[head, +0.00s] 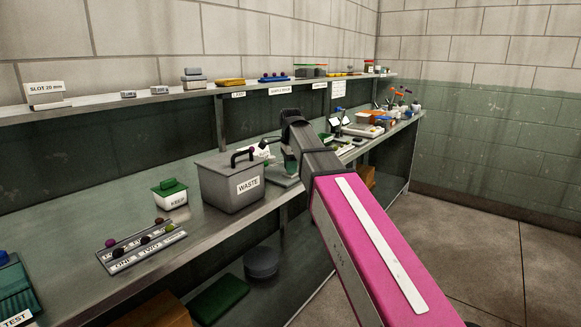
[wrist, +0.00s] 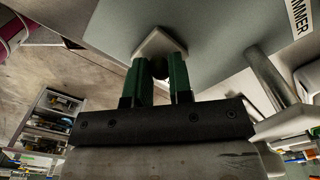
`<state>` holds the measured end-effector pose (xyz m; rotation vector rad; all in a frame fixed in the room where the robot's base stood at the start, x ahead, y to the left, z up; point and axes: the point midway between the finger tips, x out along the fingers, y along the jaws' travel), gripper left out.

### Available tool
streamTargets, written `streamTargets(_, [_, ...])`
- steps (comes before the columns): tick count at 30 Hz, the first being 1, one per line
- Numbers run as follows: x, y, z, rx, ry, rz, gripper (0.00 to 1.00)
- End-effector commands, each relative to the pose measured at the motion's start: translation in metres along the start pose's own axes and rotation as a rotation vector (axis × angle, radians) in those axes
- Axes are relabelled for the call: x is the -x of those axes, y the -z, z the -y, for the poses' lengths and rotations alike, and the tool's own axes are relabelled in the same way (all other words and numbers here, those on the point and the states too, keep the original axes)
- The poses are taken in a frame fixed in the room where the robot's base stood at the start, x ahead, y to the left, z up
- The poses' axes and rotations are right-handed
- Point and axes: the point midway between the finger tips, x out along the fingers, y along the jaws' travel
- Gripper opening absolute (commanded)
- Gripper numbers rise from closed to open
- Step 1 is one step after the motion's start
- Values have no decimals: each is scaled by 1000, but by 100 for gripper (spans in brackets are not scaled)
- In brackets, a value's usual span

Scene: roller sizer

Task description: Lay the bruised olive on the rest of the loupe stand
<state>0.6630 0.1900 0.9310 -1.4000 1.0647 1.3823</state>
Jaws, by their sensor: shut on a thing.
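My gripper (wrist: 161,62) has green fingers, close together in the wrist view. A small dark round thing, which I take for the bruised olive (wrist: 160,70), shows between them, mostly hidden. A pale square plate (wrist: 158,40), perhaps the rest of the loupe stand, lies just beyond the fingertips; I cannot tell whether the olive touches it. In the head view my arm hides much of that spot. A small grey stand (head: 285,180) shows on the bench beside my arm, right of the waste bin.
A grey waste bin (head: 229,187) with a black handle stands left of my arm. A shelf (head: 150,98) runs above the bench. Small items crowd the bench beyond my arm.

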Motion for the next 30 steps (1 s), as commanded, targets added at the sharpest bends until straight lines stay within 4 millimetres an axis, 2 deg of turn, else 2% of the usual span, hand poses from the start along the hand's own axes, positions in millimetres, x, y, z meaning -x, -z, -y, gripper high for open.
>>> streamTargets(12, [-4,0,0,0,0,0,13])
streamTargets(13, [-4,0,0,0,0,0,30])
streamTargets(15, [-3,0,0,0,0,0,50])
streamTargets(25, [-1,0,0,0,1,0,50])
streamTargets(30, [15,0,1,0,3,0,50])
